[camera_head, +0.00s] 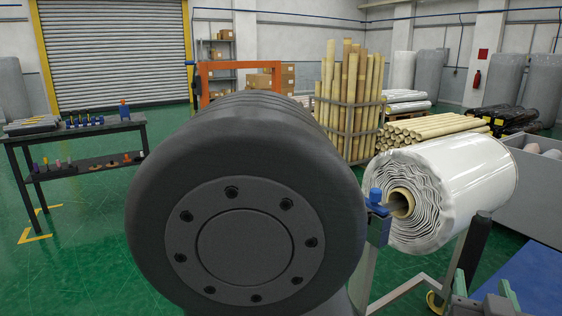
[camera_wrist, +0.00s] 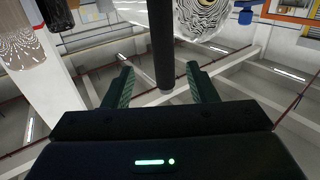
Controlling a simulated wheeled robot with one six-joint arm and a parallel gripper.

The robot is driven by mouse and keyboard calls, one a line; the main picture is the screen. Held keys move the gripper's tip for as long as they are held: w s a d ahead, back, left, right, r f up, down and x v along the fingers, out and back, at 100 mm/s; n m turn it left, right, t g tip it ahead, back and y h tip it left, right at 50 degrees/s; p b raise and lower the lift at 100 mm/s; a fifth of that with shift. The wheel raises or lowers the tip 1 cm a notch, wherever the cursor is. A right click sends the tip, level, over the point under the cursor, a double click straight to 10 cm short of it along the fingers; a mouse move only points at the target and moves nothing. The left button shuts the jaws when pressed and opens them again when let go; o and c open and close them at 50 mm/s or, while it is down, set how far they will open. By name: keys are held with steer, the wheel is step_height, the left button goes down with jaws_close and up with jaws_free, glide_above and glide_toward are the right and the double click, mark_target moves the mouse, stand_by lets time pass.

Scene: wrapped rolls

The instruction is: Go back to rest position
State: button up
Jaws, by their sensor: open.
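My gripper (camera_head: 483,284) is at the lower right of the head view, partly cut off by the bottom edge. In the wrist view its two green fingers (camera_wrist: 159,67) are spread apart. A dark round post (camera_head: 478,245) stands up at the gripper in the head view. It also shows between the fingers in the wrist view (camera_wrist: 163,40), with a gap on each side. A white wrapped roll (camera_head: 465,180) lies on a stand behind the gripper; its end shows at the top of the wrist view (camera_wrist: 208,14).
My own dark arm link covers the middle of the head view. A workbench (camera_head: 75,130) with small items stands at the left. A crate of upright tubes (camera_head: 350,105) and a pile of tubes (camera_head: 433,129) are behind. A grey bin (camera_head: 540,185) and a blue surface (camera_head: 535,275) lie right.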

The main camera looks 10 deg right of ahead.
mark_target(467, 244)
steer(key=b+x, duration=0.1)
steer(key=x, duration=1)
steer(key=shift+w+d, duration=0.15)
steer(key=shift+w, duration=0.2)
steer(key=shift+s, duration=0.1)
steer(key=p+v, duration=0.1)
steer(key=v, duration=1.3)
steer(key=b+x, duration=0.1)
steer(key=x, duration=1.3)
steer(key=shift+w, duration=0.3)
steer(key=shift+w+f+b, duration=0.15)
steer(key=shift+w+b, duration=0.2)
steer(key=shift+b, duration=0.05)
steer(key=shift+w+a, duration=0.35)
steer(key=shift+w, duration=0.05)
